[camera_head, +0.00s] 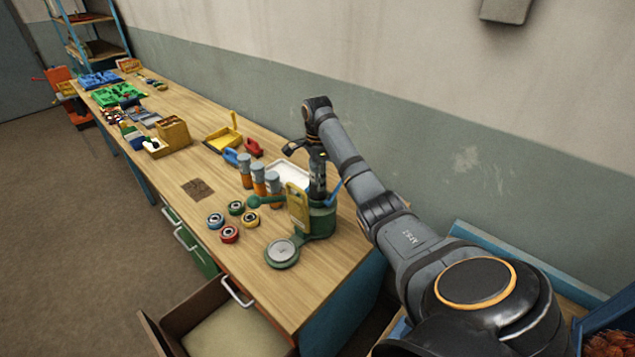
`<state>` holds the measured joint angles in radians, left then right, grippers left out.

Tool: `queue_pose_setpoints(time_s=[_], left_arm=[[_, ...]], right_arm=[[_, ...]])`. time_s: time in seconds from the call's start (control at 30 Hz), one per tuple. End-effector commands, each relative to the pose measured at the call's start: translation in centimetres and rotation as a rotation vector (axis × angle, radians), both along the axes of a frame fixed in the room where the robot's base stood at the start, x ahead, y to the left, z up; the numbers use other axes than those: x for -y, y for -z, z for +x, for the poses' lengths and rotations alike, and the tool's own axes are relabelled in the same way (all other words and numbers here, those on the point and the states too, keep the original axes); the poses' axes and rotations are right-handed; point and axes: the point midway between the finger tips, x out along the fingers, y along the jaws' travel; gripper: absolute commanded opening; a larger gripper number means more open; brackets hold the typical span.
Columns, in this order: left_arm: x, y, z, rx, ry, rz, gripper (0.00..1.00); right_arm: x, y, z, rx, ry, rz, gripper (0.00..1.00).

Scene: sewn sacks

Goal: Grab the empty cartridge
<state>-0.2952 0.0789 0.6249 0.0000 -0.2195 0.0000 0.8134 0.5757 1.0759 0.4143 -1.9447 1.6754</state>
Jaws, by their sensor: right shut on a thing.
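My right gripper (318,188) points down at the top of a green bench device (316,222) with a yellow plate on its front. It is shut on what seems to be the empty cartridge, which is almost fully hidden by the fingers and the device. Several upright cylinders with blue-grey tops and orange bands (258,180) stand in a row just left of the device. My left gripper is out of view.
Several round coloured-rim pieces (230,235) lie left of the device. A white tray (290,175) is behind the cylinders, and a yellow dustpan (225,138) lies farther back. An open drawer (235,325) sticks out at the front. The wall runs close behind the bench.

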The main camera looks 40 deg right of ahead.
Motion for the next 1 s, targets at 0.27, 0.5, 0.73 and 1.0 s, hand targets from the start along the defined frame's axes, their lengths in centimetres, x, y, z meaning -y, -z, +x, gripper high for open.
queue_pose_setpoints(time_s=[0.27, 0.5, 0.73, 1.0], left_arm=[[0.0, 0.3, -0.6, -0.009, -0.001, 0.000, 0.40], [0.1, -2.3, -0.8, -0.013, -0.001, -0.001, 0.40], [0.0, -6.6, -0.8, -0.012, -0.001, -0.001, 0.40], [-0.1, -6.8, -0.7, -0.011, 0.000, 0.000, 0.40]], right_arm=[[0.0, -0.6, 0.0, 0.001, 0.000, -0.001, 0.16], [0.0, -5.6, 0.0, 0.000, 0.000, -0.001, 0.16], [0.0, -9.8, 0.0, -0.001, 0.001, -0.001, 0.16], [0.0, -9.9, 0.0, -0.001, 0.001, -0.001, 0.16]])
